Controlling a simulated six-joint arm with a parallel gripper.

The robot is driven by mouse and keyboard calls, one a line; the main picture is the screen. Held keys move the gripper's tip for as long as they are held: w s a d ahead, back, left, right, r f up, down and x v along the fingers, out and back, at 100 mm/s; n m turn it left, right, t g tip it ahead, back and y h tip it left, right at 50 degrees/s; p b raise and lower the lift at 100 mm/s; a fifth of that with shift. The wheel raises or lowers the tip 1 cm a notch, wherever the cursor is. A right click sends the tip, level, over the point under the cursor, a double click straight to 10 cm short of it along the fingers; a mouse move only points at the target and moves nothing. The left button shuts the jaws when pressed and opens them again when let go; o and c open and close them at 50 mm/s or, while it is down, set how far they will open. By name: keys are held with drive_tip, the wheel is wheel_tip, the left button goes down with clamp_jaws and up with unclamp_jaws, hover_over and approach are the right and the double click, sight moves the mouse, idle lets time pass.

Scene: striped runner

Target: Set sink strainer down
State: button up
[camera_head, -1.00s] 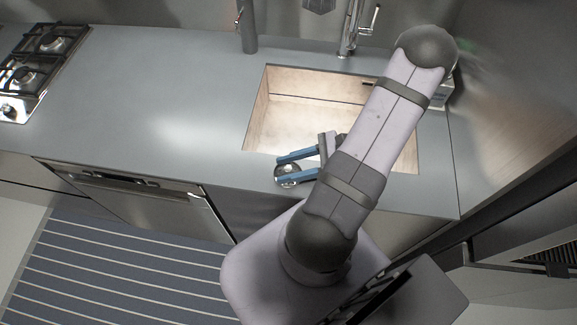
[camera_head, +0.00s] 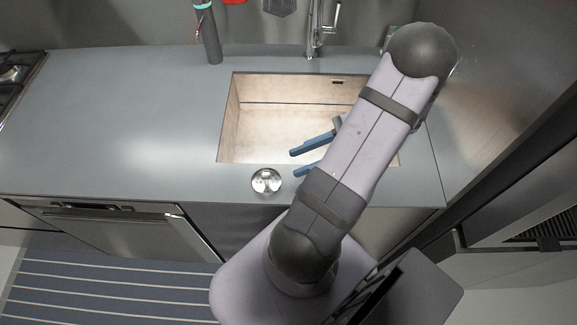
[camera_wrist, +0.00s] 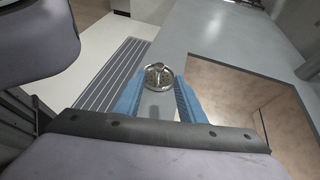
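The sink strainer (camera_head: 266,181) is a small round shiny metal piece. It rests on the grey counter just in front of the sink's front left corner. In the wrist view the strainer (camera_wrist: 158,77) lies beyond the blue fingertips, in line with the gap between them. My gripper (camera_head: 296,163) is open and empty, to the right of the strainer and apart from it. Its blue fingers also show in the wrist view (camera_wrist: 160,100), spread wide. My arm hides part of the sink's right side.
The sink basin (camera_head: 226,125) opens behind the strainer. A faucet (camera_head: 312,35) and a dark bottle-like cylinder (camera_head: 209,38) stand at the back. The counter (camera_head: 120,110) to the left is clear. A striped runner (camera_head: 110,290) lies on the floor in front.

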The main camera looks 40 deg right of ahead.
sight(274, 192)
drive_tip(key=shift+s+d+r, duration=0.3)
drive_tip(key=shift+s+d, duration=0.1)
drive_tip(key=shift+d, duration=0.1)
